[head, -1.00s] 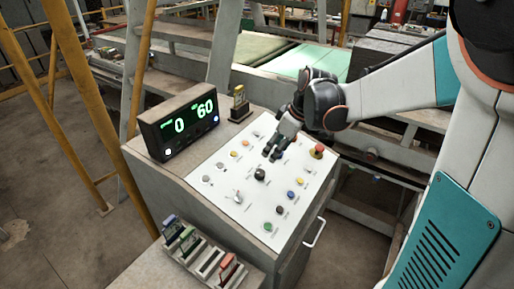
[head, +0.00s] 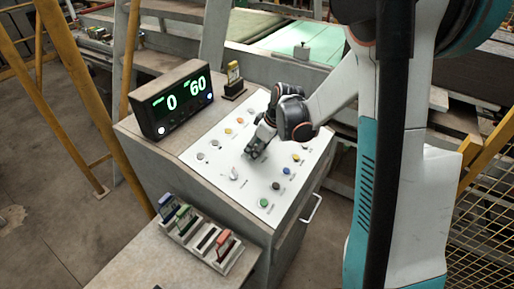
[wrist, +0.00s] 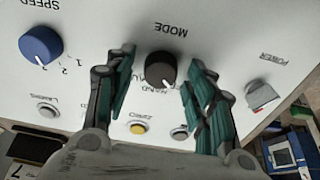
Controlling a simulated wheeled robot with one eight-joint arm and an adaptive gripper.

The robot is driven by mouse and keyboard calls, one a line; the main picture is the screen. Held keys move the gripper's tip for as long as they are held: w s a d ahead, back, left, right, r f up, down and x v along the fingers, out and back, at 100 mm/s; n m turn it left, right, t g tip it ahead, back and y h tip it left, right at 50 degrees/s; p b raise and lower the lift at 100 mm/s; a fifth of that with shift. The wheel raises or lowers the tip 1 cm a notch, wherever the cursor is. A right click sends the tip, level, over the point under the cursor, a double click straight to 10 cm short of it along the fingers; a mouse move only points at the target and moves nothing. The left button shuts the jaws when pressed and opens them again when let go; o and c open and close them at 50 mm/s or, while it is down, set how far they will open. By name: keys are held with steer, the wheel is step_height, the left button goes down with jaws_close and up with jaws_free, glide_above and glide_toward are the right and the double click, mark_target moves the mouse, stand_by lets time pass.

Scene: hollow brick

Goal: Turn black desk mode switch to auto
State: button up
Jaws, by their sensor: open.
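The black mode switch (wrist: 161,70) is a round knob on the white panel, under the word MODE, which appears upside down in the wrist view. A white mark shows on its edge at the lower side in the picture. My gripper (wrist: 155,82) is open, with one finger on each side of the knob and a gap to it on both sides. In the head view my gripper (head: 254,154) is over the middle of the white control panel (head: 213,172) and hides the knob.
A blue speed knob (wrist: 40,46) and a grey power switch (wrist: 262,95) flank the mode switch. A yellow button (wrist: 137,127) lies near the fingers. A display box (head: 172,100) reading 0 and 60 stands at the panel's back left. A card rack (head: 200,240) sits in front.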

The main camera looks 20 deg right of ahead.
steer(key=c, duration=1.1)
steer(key=shift+o, duration=0.2)
steer(key=shift+f+m, duration=0.1)
steer(key=shift+m, duration=0.2)
steer(key=m+b, duration=0.2)
steer(key=m, duration=0.1)
steer(key=shift+m, duration=0.4)
steer(key=m+h+b, duration=0.1)
steer(key=m+b, duration=0.1)
steer(key=m, duration=0.3)
steer(key=shift+m, duration=0.3)
steer(key=m+b, duration=0.1)
steer(key=m, duration=0.4)
steer(key=shift+h+b, duration=0.3)
steer(key=shift+m+b, duration=0.35)
steer(key=shift+m, duration=2.15)
